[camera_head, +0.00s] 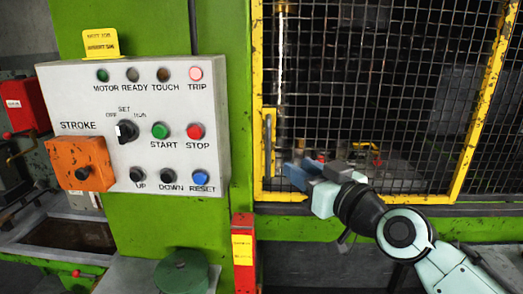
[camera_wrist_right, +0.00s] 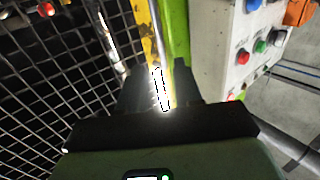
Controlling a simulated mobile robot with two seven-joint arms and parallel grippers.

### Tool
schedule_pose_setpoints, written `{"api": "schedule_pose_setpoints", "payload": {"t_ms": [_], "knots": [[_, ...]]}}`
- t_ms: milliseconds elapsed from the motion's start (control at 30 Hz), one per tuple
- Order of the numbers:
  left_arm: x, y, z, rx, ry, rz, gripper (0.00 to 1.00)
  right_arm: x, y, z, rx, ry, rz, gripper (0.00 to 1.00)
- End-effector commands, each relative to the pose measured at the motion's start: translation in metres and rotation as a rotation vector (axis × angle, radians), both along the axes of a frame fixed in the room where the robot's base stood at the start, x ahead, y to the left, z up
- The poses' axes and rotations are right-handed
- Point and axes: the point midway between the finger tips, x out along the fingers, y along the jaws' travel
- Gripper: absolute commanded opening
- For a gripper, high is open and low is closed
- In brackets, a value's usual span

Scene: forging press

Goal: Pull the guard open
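The guard (camera_head: 257,95) is a yellow-framed black mesh door on the green press, and it looks closed. Its vertical handle (camera_head: 268,142) is on the left frame bar. My right gripper (camera_head: 303,170) is in front of the guard's lower left part, a little right of the handle's lower end in the head view. In the right wrist view the fingers (camera_wrist_right: 160,85) are apart, with a bright, glaring upright bar, likely the handle (camera_wrist_right: 161,90), showing between them. I cannot tell whether they touch it. My left gripper is not in view.
A control panel (camera_head: 75,130) with buttons and an orange box (camera_head: 80,163) juts out left of the guard. A red post with a yellow label (camera_head: 243,250) and a round green-topped object (camera_head: 182,272) stand below. Dark floor shows at the lower middle.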

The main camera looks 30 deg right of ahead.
Motion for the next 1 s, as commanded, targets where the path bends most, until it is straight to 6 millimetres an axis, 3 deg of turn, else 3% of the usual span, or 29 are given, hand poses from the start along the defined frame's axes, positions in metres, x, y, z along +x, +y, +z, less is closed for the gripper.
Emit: {"api": "schedule_pose_setpoints", "payload": {"t_ms": [167,500,700,1000], "knots": [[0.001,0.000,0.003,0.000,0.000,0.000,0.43,0.009,0.001,0.008,-0.004,-0.014,0.003,0.34],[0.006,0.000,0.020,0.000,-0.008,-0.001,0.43,0.080,0.004,0.008,-0.002,-0.012,0.002,0.34],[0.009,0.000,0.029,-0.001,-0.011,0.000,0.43,0.112,0.004,0.008,-0.002,-0.014,0.001,0.34],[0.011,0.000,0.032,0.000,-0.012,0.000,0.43,0.129,0.005,0.007,-0.003,-0.014,0.000,0.34]]}}
